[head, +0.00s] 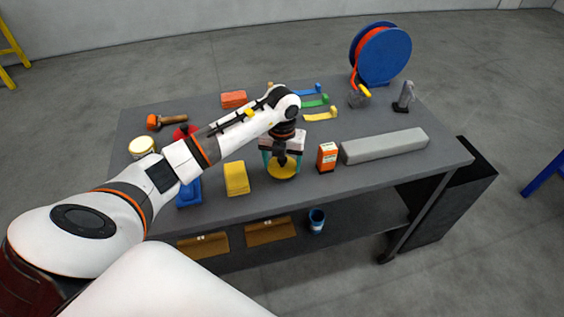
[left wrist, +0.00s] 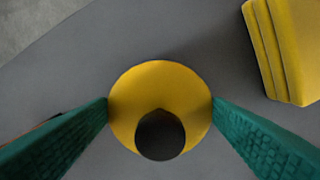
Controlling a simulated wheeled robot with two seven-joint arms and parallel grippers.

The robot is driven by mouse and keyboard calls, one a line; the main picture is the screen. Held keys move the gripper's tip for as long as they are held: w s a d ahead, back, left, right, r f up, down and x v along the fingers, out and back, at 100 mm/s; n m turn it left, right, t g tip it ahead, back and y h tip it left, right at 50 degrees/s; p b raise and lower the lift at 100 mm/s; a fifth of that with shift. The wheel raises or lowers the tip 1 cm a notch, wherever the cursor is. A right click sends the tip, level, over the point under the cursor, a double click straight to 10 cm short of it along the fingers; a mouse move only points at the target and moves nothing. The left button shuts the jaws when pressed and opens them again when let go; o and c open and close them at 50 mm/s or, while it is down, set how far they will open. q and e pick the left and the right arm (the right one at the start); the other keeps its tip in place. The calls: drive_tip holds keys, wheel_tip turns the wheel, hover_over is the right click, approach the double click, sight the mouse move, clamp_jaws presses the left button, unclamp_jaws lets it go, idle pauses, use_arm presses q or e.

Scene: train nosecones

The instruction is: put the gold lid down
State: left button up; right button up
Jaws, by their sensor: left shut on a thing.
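The gold lid (left wrist: 160,82) is a round yellow disc with a dark round knob in its middle. In the left wrist view it sits between the two green fingers of my left gripper (left wrist: 160,108), which touch its left and right edges. In the head view my left gripper (head: 282,163) points down over the front middle of the table, shut on the gold lid (head: 284,173). The lid is close over the grey tabletop; I cannot tell whether it touches it. My right gripper is not in view.
On the grey table (head: 225,207), a yellow cloth stack (head: 236,178) lies left of the lid and an orange box (head: 327,157) stands right of it. A long grey block (head: 385,146) lies farther right. A white-and-gold tin (head: 142,148) stands at the left. A blue reel (head: 381,55) stands at the back.

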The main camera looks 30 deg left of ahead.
use_arm(q)
drive_tip(key=shift+f, duration=0.9)
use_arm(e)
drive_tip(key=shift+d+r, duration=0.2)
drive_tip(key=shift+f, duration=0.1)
use_arm(q)
drive_tip(key=o, duration=1)
drive_tip(key=shift+f, duration=0.1)
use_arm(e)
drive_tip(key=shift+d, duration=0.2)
